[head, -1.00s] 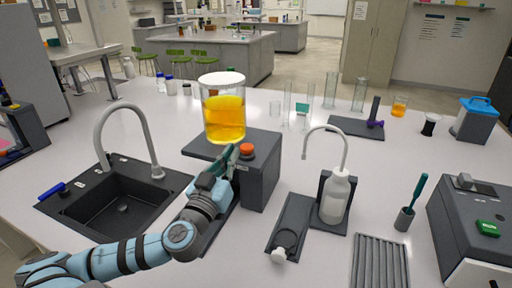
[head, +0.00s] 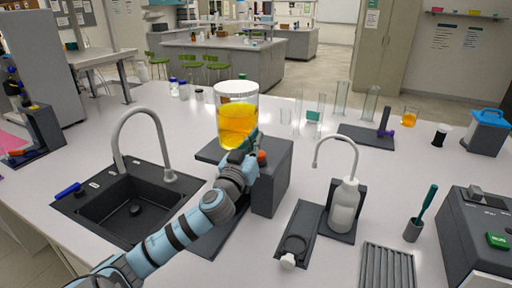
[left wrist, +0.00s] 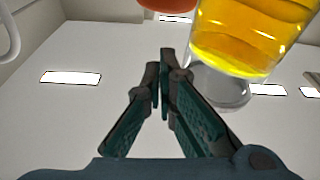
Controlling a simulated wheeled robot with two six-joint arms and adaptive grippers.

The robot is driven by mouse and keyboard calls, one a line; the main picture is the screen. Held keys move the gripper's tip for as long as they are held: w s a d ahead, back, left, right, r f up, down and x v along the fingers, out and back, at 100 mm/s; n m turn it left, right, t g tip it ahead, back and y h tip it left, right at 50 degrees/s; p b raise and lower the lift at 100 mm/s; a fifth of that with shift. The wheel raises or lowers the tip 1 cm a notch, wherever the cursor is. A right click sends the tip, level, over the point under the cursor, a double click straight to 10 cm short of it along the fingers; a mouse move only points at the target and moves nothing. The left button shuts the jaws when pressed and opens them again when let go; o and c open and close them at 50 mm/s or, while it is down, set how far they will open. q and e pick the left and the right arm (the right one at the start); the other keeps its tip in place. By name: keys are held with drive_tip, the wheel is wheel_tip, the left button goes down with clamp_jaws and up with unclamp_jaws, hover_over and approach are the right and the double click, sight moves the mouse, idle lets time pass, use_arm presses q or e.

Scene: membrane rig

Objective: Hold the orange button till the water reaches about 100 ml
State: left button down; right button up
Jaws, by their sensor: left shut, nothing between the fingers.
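The orange button (head: 262,157) sits on the dark rig box (head: 270,190), its left part hidden by my left gripper. My left gripper (head: 253,143) is shut and empty, its fingertips at the button's upper left. In the left wrist view the shut fingertips (left wrist: 163,62) point up, with the orange button (left wrist: 165,4) at the top edge, seemingly apart from them.
A black sink (head: 130,212) with a grey tap lies left of the rig. A white wash bottle (head: 344,205) in a holder and a dark tray (head: 300,232) stand to the right. Glass cylinders (head: 342,100) stand behind. The bench is clear between the sink and the rig's back.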

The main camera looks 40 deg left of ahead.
sight(259, 157)
use_arm(q)
drive_tip(key=shift+s+d+f, duration=0.15)
drive_tip(key=shift+f, duration=1.4)
drive_tip(key=shift+b, duration=0.3)
